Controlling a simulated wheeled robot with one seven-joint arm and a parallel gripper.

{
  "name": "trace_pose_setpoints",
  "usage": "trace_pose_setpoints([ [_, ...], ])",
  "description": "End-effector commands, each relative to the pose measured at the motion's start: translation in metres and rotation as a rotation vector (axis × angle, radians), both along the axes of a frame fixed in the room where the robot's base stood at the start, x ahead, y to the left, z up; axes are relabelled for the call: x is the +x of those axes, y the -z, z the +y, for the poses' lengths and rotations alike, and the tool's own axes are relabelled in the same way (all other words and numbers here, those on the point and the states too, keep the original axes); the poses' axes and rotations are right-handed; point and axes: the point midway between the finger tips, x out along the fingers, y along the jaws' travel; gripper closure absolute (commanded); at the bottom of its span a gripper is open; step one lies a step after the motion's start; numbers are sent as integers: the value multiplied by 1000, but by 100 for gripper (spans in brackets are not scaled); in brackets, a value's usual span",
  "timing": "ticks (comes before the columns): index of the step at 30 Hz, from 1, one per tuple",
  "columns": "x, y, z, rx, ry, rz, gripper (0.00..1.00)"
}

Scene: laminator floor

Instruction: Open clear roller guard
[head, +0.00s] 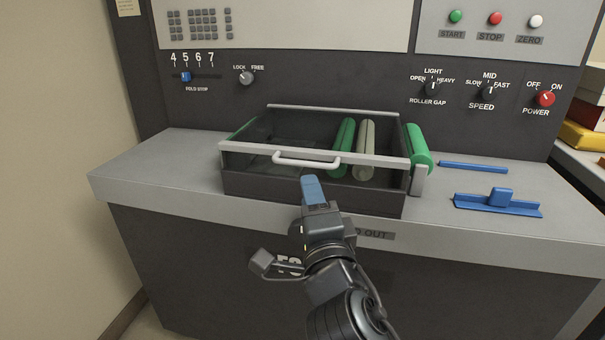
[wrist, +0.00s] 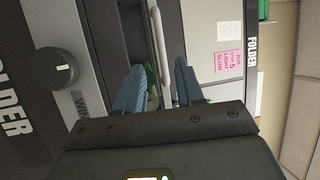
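The clear roller guard (head: 262,160) is a see-through cover with a pale frame, lying shut over the rollers on the machine's worktop. Its white bar handle (head: 307,162) is on the front edge. My gripper (head: 311,180) is in front of and just below the handle in the head view, with blue fingers. In the wrist view my gripper (wrist: 158,88) has its two fingers apart with nothing held. The handle (wrist: 157,35) runs up the picture beyond the fingertips, in line with the gap between them. I cannot tell how far the fingertips are from it.
Green rollers (head: 419,150) and a grey roller (head: 366,150) sit under and beside the guard. A blue guide (head: 497,203) lies on the worktop at right. Knobs and buttons, including a red power knob (head: 546,99), are on the upright panel behind. The worktop left of the guard is clear.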

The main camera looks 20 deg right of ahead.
Motion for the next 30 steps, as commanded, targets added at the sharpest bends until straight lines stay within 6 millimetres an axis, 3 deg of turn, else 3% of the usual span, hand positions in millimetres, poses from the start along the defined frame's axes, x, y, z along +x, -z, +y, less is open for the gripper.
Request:
trace_pose_setpoints([
  [18,70,-16,-16,9,1,-5,63],
  [30,76,-15,-18,10,1,-5,65],
])
